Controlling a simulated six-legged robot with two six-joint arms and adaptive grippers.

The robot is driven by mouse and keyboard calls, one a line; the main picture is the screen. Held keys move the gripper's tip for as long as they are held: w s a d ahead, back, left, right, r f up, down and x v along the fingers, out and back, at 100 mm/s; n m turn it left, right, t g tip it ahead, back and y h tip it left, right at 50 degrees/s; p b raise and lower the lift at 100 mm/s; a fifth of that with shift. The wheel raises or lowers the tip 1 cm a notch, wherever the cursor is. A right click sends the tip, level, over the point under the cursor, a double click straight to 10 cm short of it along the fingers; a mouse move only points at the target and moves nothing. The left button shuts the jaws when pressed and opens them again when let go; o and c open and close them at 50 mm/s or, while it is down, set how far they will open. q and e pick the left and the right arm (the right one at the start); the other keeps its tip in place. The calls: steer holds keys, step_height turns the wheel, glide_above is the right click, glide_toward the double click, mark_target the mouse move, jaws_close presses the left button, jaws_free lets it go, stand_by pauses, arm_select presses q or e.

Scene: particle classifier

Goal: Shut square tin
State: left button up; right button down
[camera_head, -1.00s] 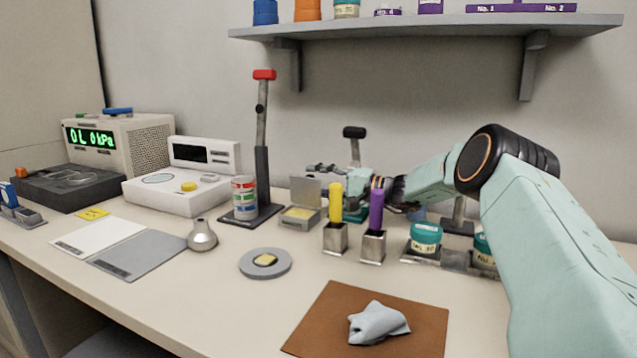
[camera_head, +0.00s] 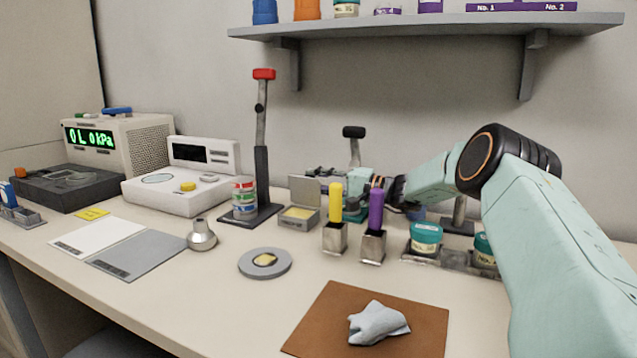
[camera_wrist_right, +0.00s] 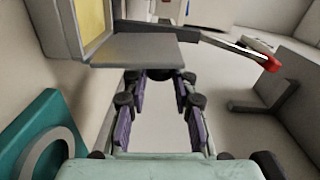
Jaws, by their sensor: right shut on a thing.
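The square tin (camera_head: 299,222) stands open on the bench, left of the yellow tube, with pale yellow contents. Its grey lid (camera_head: 304,189) stands raised at the back. My right gripper (camera_head: 322,172) is behind the tin at the lid's upper edge, partly hidden by the lid. In the right wrist view the tin (camera_wrist_right: 88,22) is at the upper left, and the lid (camera_wrist_right: 135,50) reaches across in front of the fingertips. The right gripper (camera_wrist_right: 160,78) is shut on the lid, though the contact is hard to see. My left gripper is not in view.
A red-topped stand (camera_head: 262,160) with stacked small jars (camera_head: 245,200) is left of the tin. Yellow (camera_head: 335,203) and purple (camera_head: 376,210) tubes stand in metal holders at its right. A grey dish (camera_head: 265,263) lies in front. The shelf (camera_head: 430,25) overhangs the back.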

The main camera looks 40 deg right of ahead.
steer(key=shift+s+a+n+b, duration=0.35)
steer(key=shift+a+n+b, duration=0.25)
steer(key=shift+n+b, duration=1.1)
steer(key=shift+a+b, duration=0.15)
steer(key=shift+b, duration=0.5)
steer(key=shift+s+a+r+n, duration=0.15)
steer(key=shift+s+a+n, duration=0.1)
steer(key=shift+n, duration=0.15)
steer(key=shift+w, duration=0.1)
steer(key=c, duration=1.1)
jaws_free()
steer(key=v, duration=0.6)
steer(key=shift+d+r, duration=0.1)
steer(key=shift+r, duration=0.05)
steer(key=shift+s+d, duration=0.3)
steer(key=shift+s, duration=0.4)
